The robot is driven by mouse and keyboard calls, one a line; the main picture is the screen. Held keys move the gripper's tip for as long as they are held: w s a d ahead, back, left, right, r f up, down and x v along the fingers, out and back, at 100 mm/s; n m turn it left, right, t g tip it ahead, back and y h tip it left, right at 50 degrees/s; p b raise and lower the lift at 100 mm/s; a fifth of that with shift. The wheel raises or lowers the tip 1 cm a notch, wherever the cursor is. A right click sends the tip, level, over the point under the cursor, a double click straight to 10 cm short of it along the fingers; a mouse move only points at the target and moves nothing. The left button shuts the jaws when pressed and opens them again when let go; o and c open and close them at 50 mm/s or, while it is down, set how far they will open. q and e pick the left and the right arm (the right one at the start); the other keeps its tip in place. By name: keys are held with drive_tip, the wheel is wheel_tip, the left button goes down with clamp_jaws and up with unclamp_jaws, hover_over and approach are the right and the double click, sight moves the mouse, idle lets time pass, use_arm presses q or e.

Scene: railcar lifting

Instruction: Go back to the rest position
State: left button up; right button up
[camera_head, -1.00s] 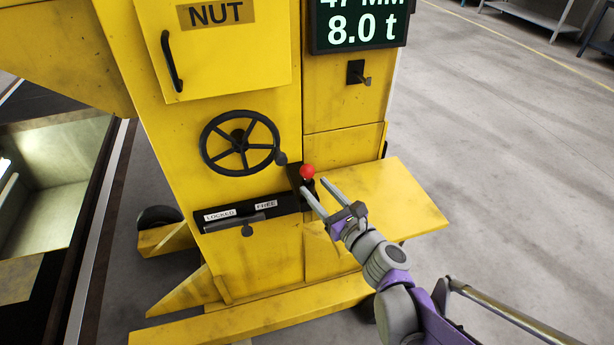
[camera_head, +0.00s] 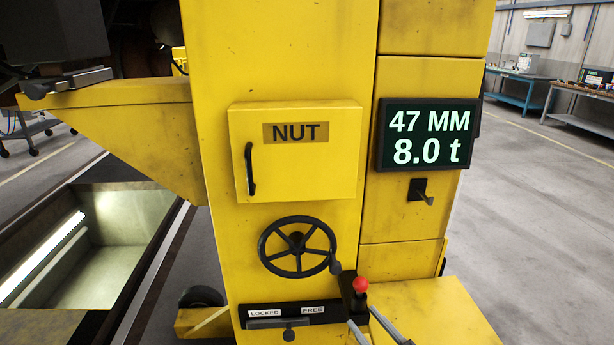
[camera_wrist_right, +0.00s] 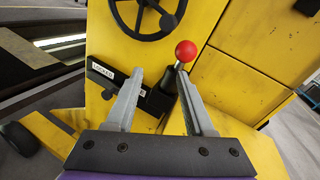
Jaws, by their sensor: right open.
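My right gripper (camera_head: 378,328) shows at the bottom edge of the head view, with only its finger ends in the picture. In the right wrist view the gripper (camera_wrist_right: 160,100) is open, its two grey fingers apart with nothing between their tips. The red ball knob (camera_head: 360,285) of a black lever stands just beyond the fingertips. The knob also shows in the right wrist view (camera_wrist_right: 186,51), past the right finger. I cannot tell whether a finger touches the lever. My left gripper is not in either view.
The yellow lifting jack (camera_head: 290,70) carries a black handwheel (camera_head: 297,246), a NUT door (camera_head: 296,150), a display (camera_head: 428,135) reading 47 MM and 8.0 t, and a LOCKED/FREE slot (camera_head: 285,314). A yellow shelf (camera_head: 440,310) juts out right. A pit (camera_head: 125,215) lies left; open floor (camera_head: 540,200) is right.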

drive_tip(key=s+a+f+n+g+p, duration=0.2)
drive_tip(key=s+a+n+g+p, duration=0.45)
drive_tip(key=n, duration=0.95)
drive_tip(key=s+d+n+g+h+p, duration=0.3)
drive_tip(key=s+d+n+h, duration=0.3)
drive_tip(key=s+d+n, duration=0.3)
drive_tip(key=s+n+g, duration=0.1)
drive_tip(key=s+n, duration=0.2)
drive_tip(key=shift+d+f+n, duration=0.2)
drive_tip(key=shift+n, duration=0.1)
